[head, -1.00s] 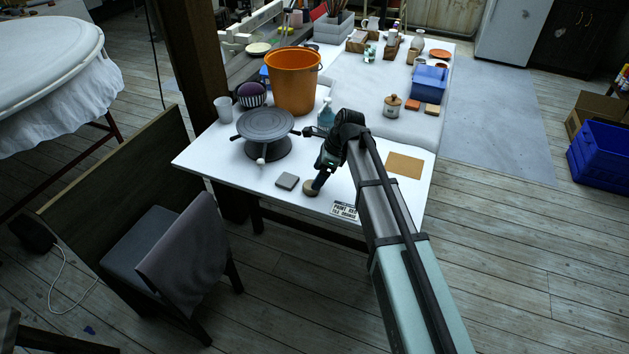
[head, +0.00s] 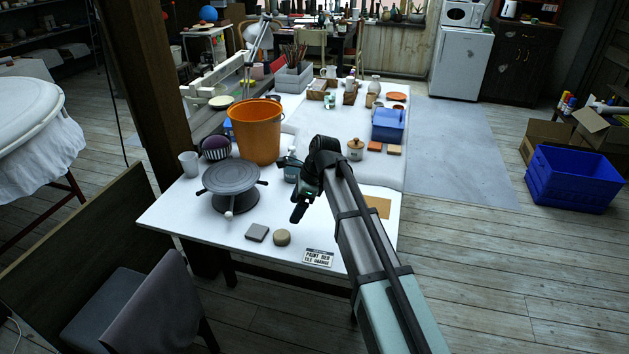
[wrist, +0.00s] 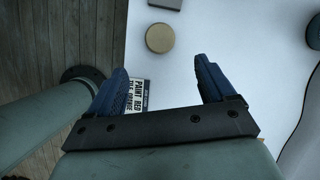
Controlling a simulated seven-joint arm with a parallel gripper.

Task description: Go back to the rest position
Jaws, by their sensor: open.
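My gripper (head: 298,212) is above the white table (head: 190,222), in the middle of the head view. In the wrist view my gripper (wrist: 163,82) has its two blue fingers spread apart with nothing between them. A round tan disc (head: 282,237) lies on the table below and to the left of my gripper. It also shows in the wrist view (wrist: 160,38), beyond the fingertips and apart from them.
A grey square block (head: 257,232), a "PAINT RED" sign (head: 318,257) and a brown board (head: 378,207) lie nearby. A blue box (head: 388,126) sits behind.

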